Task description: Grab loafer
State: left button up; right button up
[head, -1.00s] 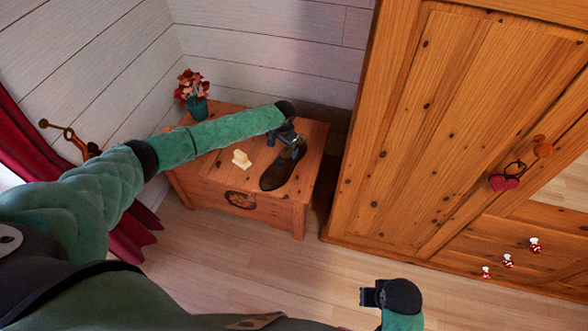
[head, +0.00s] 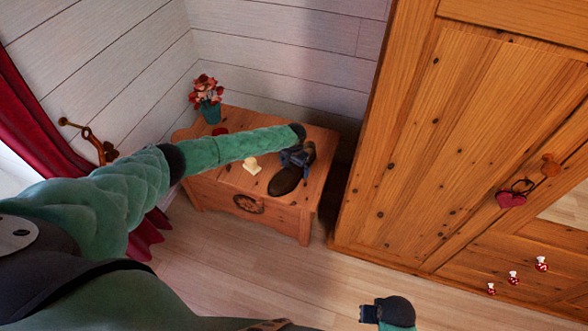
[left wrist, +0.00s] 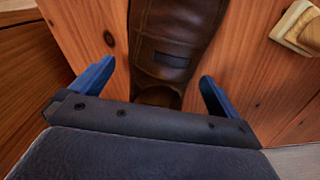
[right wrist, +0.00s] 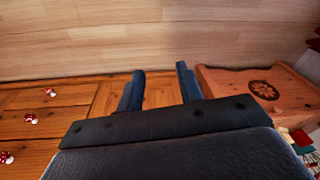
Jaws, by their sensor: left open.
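A dark brown loafer (head: 286,180) lies on top of a wooden chest (head: 232,181). My left gripper (head: 296,157) is over the loafer's far end, hiding part of it. In the left wrist view the loafer (left wrist: 172,45) lies between the two spread blue fingers of my left gripper (left wrist: 154,85), with a gap on each side. The left gripper is open and holds nothing. My right gripper (head: 369,313) is low at the bottom of the head view, away from the loafer. In the right wrist view its fingers (right wrist: 158,88) are apart with nothing between them.
A small cream object (head: 251,166) sits on the chest beside the loafer. A teal vase with red flowers (head: 209,111) stands at the chest's back left corner. A large wooden wardrobe (head: 440,150) stands right of the chest. The floor (head: 270,270) in front is clear.

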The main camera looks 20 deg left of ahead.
pick_arm(q)
jog(key=shift+f, duration=0.8)
pick_arm(e)
jog(key=shift+f, duration=0.55)
pick_arm(q)
jog(key=c, duration=1.2)
jog(key=shift+r, duration=0.15)
